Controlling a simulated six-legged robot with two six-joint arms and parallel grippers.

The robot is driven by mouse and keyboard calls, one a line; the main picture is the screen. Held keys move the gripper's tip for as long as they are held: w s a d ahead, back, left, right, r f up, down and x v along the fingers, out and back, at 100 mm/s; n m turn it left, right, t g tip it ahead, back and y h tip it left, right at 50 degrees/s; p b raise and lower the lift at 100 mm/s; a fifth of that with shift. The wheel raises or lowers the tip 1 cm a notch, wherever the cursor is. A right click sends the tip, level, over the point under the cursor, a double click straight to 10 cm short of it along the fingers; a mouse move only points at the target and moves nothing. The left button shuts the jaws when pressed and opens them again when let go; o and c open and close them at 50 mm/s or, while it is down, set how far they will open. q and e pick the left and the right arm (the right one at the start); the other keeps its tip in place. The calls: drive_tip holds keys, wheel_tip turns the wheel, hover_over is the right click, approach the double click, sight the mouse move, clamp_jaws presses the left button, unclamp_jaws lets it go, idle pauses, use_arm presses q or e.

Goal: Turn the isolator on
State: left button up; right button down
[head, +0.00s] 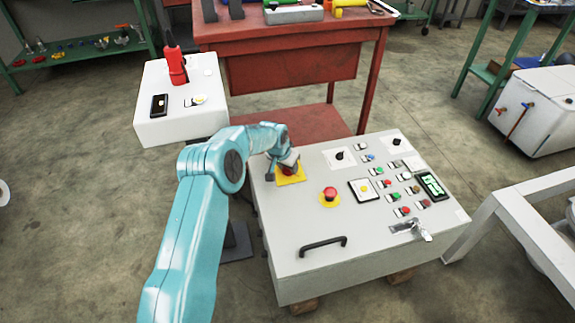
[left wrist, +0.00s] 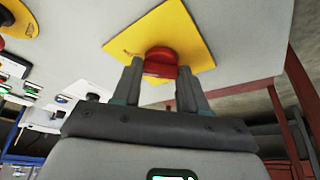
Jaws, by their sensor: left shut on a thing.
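The isolator is a red rotary knob (left wrist: 160,60) on a square yellow plate (left wrist: 190,35). In the head view the yellow plate (head: 294,179) lies at the far left corner of the grey control panel (head: 300,240). My left gripper (head: 286,169) is over it and hides most of the knob. In the left wrist view my left gripper (left wrist: 160,76) has one finger on each side of the knob and is shut on it. My right gripper is in neither view.
A red emergency button (head: 330,194) on a yellow disc stands right of the isolator. Switches, small buttons, a lit green display (head: 432,186) and a black handle (head: 323,244) are also on the panel. A white box (head: 180,115) with a red handle stands at the back left.

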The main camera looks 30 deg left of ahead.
use_arm(q)
drive_tip(key=o, duration=1.1)
drive_tip(key=shift+c, duration=0.2)
drive_tip(key=p+v, duration=0.4)
drive_tip(key=v, duration=1.2)
drive_tip(key=shift+r, duration=0.25)
